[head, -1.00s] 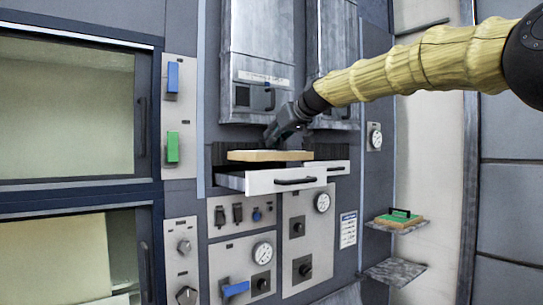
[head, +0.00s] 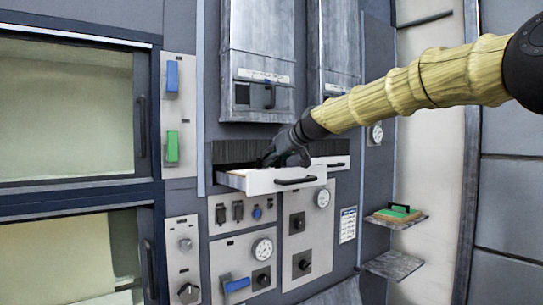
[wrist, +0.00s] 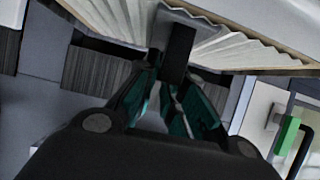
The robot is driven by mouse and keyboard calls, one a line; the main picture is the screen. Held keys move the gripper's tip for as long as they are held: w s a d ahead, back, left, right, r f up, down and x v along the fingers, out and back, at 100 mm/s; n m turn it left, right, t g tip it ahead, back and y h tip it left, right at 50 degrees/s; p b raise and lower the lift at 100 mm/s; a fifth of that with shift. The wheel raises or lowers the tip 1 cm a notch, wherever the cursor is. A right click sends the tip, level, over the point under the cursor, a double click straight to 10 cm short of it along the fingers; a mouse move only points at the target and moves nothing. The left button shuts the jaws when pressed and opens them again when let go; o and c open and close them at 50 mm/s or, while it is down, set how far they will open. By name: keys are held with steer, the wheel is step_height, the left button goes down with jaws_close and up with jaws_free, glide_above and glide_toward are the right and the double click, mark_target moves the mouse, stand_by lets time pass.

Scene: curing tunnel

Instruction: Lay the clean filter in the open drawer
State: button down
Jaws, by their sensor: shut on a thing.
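The clean filter shows in the wrist view (wrist: 118,18) as white pleats in a thin tan frame, with a dark upright tab at its middle. My gripper (wrist: 172,98) is shut on that tab. In the head view my gripper (head: 272,159) reaches down into the open drawer (head: 262,184), behind its white front. There the filter is almost wholly hidden by the drawer front and gripper. Whether it rests on the drawer floor cannot be told.
A second drawer (head: 335,162), partly behind, sits at the right. A filter with a green handle (head: 398,211) lies on a small shelf at the right. Grey cabinets (head: 262,60) hang above the drawer. Gauges and switches (head: 240,215) line the panel below.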

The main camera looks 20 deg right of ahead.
steer(key=shift+a, duration=0.1)
steer(key=c, duration=1.9)
jaws_free()
steer(key=shift+f, duration=0.1)
steer(key=shift+c, duration=0.2)
steer(key=o, duration=0.4)
steer(key=p+v, duration=0.7)
steer(key=v, duration=0.4)
steer(key=shift+s+r, duration=0.15)
steer(key=shift+r, duration=0.15)
